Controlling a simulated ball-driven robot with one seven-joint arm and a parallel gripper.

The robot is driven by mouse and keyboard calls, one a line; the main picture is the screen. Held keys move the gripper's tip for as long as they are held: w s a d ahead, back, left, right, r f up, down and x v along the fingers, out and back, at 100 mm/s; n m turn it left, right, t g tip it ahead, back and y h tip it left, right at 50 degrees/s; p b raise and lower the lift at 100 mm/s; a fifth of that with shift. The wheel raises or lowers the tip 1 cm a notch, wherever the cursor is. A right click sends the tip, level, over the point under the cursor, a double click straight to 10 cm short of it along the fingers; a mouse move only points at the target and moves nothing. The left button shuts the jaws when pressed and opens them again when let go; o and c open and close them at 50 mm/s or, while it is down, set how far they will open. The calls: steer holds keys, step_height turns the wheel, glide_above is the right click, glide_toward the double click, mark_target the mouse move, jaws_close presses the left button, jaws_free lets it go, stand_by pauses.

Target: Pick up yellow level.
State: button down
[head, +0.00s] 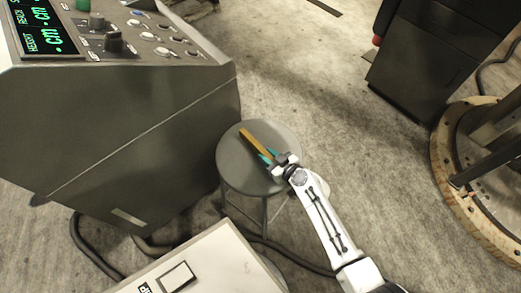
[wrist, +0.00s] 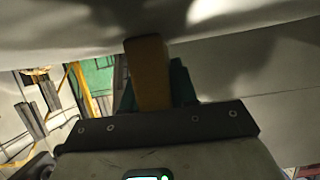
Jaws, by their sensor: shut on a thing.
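The yellow level (head: 254,143) is a long yellow-orange bar over the round grey stool (head: 232,172) in the head view. My gripper (head: 269,157), with teal fingers, is shut on its near end. In the wrist view the level (wrist: 149,75) runs up from between the fingers toward a pale grey surface. A green finger (wrist: 183,84) shows beside it. I cannot tell whether the level still touches the stool seat. The fingertips are partly hidden by the level and my wrist.
A grey control console (head: 130,120) with knobs and a green display stands left of the stool. A pale box (head: 205,262) is in front. A dark cabinet (head: 430,55) and a round wooden-rimmed base (head: 447,150) stand right. Cables lie on the floor; open floor (head: 320,90) lies beyond the stool.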

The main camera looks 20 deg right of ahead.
step_height(320, 180, up, 10)
steer(key=p, duration=0.3)
steer(key=shift+s+d+f, duration=0.1)
steer(key=shift+s+d, duration=0.15)
steer(key=shift+d, duration=0.05)
steer(key=s+r+m+h, duration=0.3)
steer(key=s+h, duration=0.1)
steer(key=s, duration=0.4)
steer(key=shift+s+a+r+m+t, duration=0.2)
steer(key=shift+r+m+t, duration=0.1)
steer(key=shift+t, duration=0.1)
steer(key=shift+s+f, duration=0.1)
